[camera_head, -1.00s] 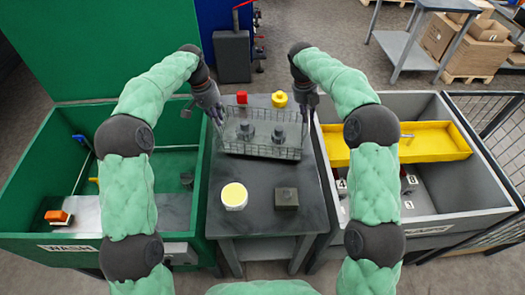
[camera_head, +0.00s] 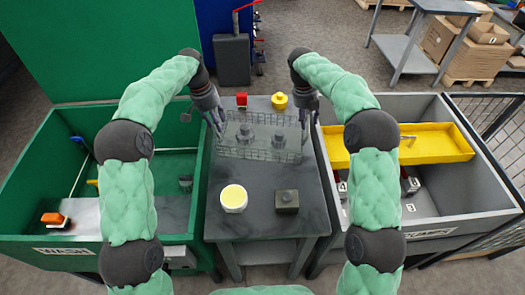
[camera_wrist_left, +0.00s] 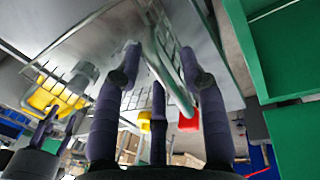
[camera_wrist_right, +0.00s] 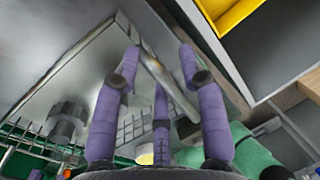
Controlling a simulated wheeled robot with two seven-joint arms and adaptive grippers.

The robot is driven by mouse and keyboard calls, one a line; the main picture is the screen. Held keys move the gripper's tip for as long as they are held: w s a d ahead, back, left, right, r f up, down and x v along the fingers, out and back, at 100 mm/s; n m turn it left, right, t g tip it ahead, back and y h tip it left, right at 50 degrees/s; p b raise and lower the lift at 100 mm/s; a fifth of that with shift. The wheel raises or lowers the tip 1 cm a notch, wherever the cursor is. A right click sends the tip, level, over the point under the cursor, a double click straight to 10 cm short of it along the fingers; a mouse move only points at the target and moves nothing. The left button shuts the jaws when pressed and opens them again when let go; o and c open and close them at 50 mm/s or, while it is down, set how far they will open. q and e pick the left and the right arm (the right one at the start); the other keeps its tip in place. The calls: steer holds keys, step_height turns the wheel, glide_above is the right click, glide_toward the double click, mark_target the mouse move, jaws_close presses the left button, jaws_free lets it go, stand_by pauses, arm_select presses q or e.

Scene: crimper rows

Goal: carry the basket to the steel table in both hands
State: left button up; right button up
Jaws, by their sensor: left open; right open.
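The wire basket (camera_head: 260,152) sits on the dark-topped middle table (camera_head: 258,182) and holds two grey parts (camera_head: 278,138). My left gripper (camera_head: 220,128) is open at the basket's left end. In the left wrist view a bar of the basket (camera_wrist_left: 171,70) runs between its spread fingers. My right gripper (camera_head: 304,122) is open at the right end. In the right wrist view a similar bar (camera_wrist_right: 166,78) passes between its fingers. Neither gripper is closed on its bar. A grey metal table (camera_head: 400,48) stands at the upper right.
A white-yellow round pot (camera_head: 234,198) and a dark block (camera_head: 287,200) are in front of the basket. A red item (camera_head: 241,99) and a yellow item (camera_head: 279,100) are behind it. A green bin (camera_head: 180,225) is left; a grey bin (camera_head: 470,212) with a yellow tray (camera_head: 430,142) is right.

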arm_select(q)
step_height(320, 180, up, 11)
steer(key=a, duration=0.2)
steer(key=shift+w+r, duration=0.2)
steer(key=shift+w, duration=0.05)
arm_select(e)
step_height(320, 180, up, 12)
steer(key=a, duration=0.2)
steer(key=shift+w+a+f, duration=0.15)
steer(key=shift+w+a, duration=0.05)
steer(key=shift+w, duration=0.05)
arm_select(q)
steer(key=shift+a, duration=0.1)
